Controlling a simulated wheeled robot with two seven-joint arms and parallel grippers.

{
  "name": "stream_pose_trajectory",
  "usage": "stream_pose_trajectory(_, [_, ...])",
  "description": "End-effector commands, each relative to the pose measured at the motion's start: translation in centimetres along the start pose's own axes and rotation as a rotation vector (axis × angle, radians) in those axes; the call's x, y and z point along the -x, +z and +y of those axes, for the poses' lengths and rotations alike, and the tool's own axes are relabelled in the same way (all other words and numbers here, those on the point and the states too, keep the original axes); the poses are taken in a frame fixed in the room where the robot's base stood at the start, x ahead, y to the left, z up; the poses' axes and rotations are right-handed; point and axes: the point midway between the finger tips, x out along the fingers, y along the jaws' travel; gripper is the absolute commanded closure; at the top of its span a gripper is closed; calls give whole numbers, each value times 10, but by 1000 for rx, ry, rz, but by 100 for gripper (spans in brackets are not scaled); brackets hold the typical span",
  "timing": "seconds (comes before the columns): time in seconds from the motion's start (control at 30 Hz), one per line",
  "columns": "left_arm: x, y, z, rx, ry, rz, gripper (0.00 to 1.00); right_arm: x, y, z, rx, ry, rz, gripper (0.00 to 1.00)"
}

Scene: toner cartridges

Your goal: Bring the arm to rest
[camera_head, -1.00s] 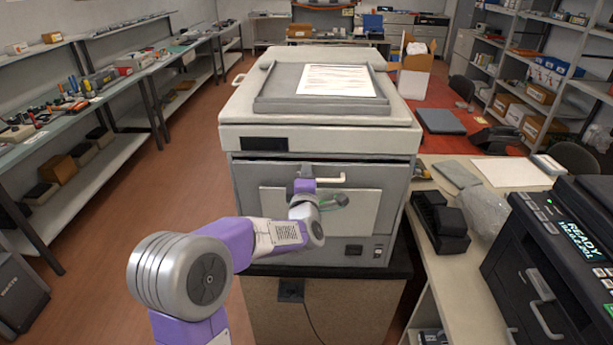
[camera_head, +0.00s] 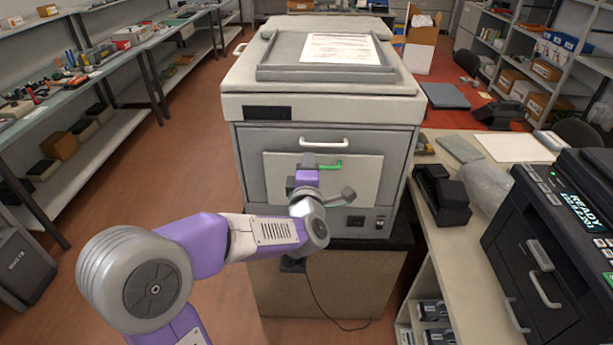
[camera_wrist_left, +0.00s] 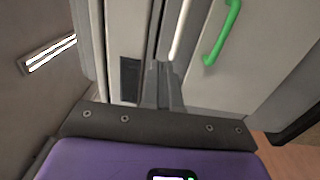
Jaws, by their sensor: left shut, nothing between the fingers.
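My left gripper (camera_head: 309,160) is in front of the large grey copier (camera_head: 394,110), with its purple hand (camera_head: 307,177) before the light front panel (camera_head: 362,178). Its fingers (camera_wrist_left: 163,70) are together and empty in the left wrist view. The green handle (camera_head: 329,166) on the panel shows just right of the fingers, and it also shows in the left wrist view (camera_wrist_left: 222,35). The fingers appear apart from it. The white drawer handle (camera_head: 324,141) is above the gripper. The panel looks closed against the copier. My right gripper is out of view.
The copier stands on a low cabinet (camera_head: 330,285). A side table (camera_head: 450,262) at right holds a black printer (camera_head: 560,255) and a dark cartridge-like box (camera_head: 440,195). Shelves (camera_head: 100,160) line the left wall. The floor between them and the copier is clear.

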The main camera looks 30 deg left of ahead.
Motion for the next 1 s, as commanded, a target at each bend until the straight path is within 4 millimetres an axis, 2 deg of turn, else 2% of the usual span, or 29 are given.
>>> stream_pose_trajectory(0.1, [23, 0, 2, 0, 0, -1, 100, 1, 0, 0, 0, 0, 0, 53])
stream_pose_trajectory(0.27, [41, 0, 2, 0, 0, -1, 100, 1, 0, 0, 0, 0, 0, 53])
stream_pose_trajectory(0.53, [46, 1, 1, -5, -3, -2, 100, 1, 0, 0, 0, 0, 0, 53])
stream_pose_trajectory(0.63, [44, 11, -17, -57, -39, -35, 100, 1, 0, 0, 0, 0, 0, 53])
stream_pose_trajectory(0.67, [43, 16, -27, -88, -59, -54, 100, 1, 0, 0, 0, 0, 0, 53])
stream_pose_trajectory(0.77, [42, 42, -78, -235, -160, -157, 100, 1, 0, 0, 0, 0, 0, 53])
stream_pose_trajectory(0.87, [51, 69, -148, -421, -291, -307, 100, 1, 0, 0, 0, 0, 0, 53])
stream_pose_trajectory(0.9, [59, 79, -176, -494, -344, -375, 100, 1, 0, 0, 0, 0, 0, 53])
stream_pose_trajectory(0.97, [74, 89, -219, -595, -421, -479, 100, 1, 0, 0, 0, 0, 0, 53])
stream_pose_trajectory(1.0, [86, 95, -247, -658, -471, -553, 100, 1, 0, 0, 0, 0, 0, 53])
